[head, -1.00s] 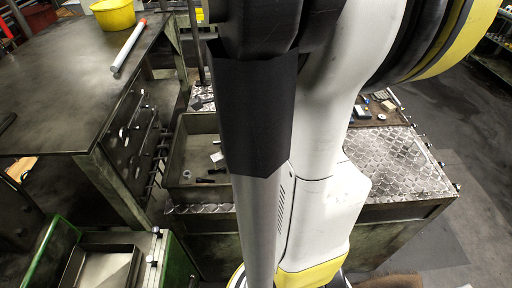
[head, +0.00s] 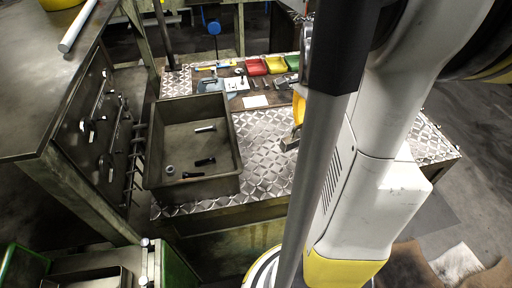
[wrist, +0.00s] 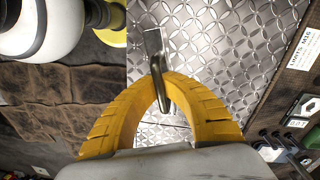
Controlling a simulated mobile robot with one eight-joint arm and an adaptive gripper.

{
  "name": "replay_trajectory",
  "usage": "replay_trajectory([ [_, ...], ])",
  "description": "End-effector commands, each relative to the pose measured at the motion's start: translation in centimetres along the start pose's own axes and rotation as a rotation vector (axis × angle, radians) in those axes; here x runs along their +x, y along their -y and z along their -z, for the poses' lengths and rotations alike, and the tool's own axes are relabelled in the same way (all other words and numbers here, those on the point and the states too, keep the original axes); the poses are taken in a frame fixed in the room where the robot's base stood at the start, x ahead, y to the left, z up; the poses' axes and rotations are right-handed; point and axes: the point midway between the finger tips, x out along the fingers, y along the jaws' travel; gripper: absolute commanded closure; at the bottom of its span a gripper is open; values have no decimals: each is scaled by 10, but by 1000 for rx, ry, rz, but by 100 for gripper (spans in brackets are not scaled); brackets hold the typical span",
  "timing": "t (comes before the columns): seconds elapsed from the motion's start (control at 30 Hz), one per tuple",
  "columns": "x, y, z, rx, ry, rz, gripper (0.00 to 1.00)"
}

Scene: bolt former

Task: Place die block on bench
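My gripper (wrist: 160,82) shows in the wrist view as two yellow fingers arched together at the tips. They are shut on a small shiny metal piece, the die block (wrist: 153,43), which sticks out past the fingertips. In the head view one yellow finger (head: 298,108) shows left of my arm, with the grey block (head: 290,144) at its lower end. The rest of the gripper is hidden behind my arm. The block is over the bench (head: 262,150), whose top is patterned metal plate. I cannot tell whether it touches the plate.
An open metal tray (head: 236,170) with a few small parts stands on the bench's left. Red (head: 257,67), yellow (head: 276,65) and green (head: 292,62) bins line the back, near papers and tools. A drawer cabinet (head: 90,125) stands left. Bare plate lies between tray and gripper.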

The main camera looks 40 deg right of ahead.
Motion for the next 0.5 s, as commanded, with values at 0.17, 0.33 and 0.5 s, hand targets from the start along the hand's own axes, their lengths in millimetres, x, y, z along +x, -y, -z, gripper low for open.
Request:
replay_trajectory([
  [0.17, -2, 8, -6, -369, -34, -39, 100],
  [0.33, -2, 15, -13, -728, -76, -75, 100],
  [0.5, -3, 20, -17, -1020, -118, -101, 100],
])
